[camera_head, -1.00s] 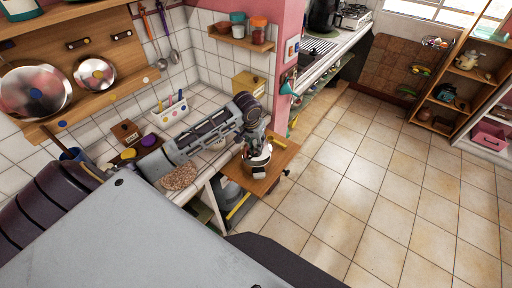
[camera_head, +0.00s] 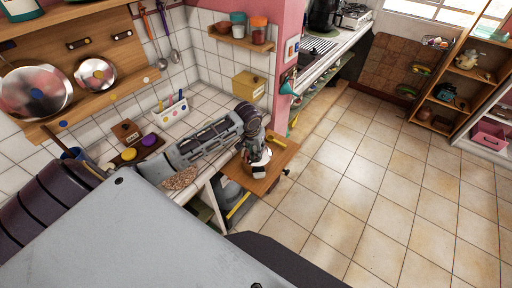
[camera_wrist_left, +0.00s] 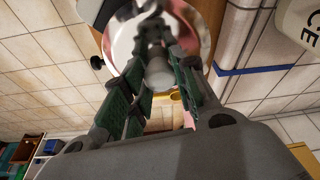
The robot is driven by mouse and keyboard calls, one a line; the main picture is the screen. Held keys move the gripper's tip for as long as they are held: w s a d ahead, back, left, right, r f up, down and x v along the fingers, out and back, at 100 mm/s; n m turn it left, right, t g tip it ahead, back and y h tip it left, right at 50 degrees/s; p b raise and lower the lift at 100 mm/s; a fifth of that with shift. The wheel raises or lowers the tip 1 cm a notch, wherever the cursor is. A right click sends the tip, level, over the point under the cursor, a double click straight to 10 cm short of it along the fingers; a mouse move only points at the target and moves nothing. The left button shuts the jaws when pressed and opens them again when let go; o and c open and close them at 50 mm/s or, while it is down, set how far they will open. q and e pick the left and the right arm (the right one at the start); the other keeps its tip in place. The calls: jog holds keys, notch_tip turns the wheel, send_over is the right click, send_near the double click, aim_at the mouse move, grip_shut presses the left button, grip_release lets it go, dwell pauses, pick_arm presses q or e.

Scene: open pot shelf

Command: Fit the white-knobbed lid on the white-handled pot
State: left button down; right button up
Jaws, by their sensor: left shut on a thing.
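My left gripper (camera_head: 254,147) is at the pull-out wooden board (camera_head: 240,178) beside the counter. In the left wrist view its green-padded fingers (camera_wrist_left: 158,76) are shut around a pale knob (camera_wrist_left: 160,73). Beyond the knob is a shiny round metal surface (camera_wrist_left: 202,45), which I take to be the lid. In the head view the shiny metal piece (camera_head: 259,158) shows just under the fingers, with a white part (camera_head: 260,173) at its near side, perhaps the pot's handle. The pot is mostly hidden, so I cannot tell whether the lid touches it. My right gripper is out of view.
A yellow item (camera_head: 279,143) lies at the board's far edge. The counter holds a white utensil holder (camera_head: 172,113), a small tray with yellow (camera_head: 128,154) and purple (camera_head: 149,140) pieces, and a yellow box (camera_head: 248,86). Open tiled floor (camera_head: 345,185) lies to the right.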

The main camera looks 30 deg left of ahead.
aim_at(253, 158)
pick_arm(q)
jog(key=shift+f, duration=0.1)
jog(key=c, duration=1.1)
grip_release()
jog(key=shift+c, duration=0.2)
jog(key=shift+v, duration=0.9)
jog(key=b+v, duration=0.1)
jog(key=v, duration=0.9)
jog(key=shift+r+b, duration=0.3)
jog(key=shift+b, duration=0.05)
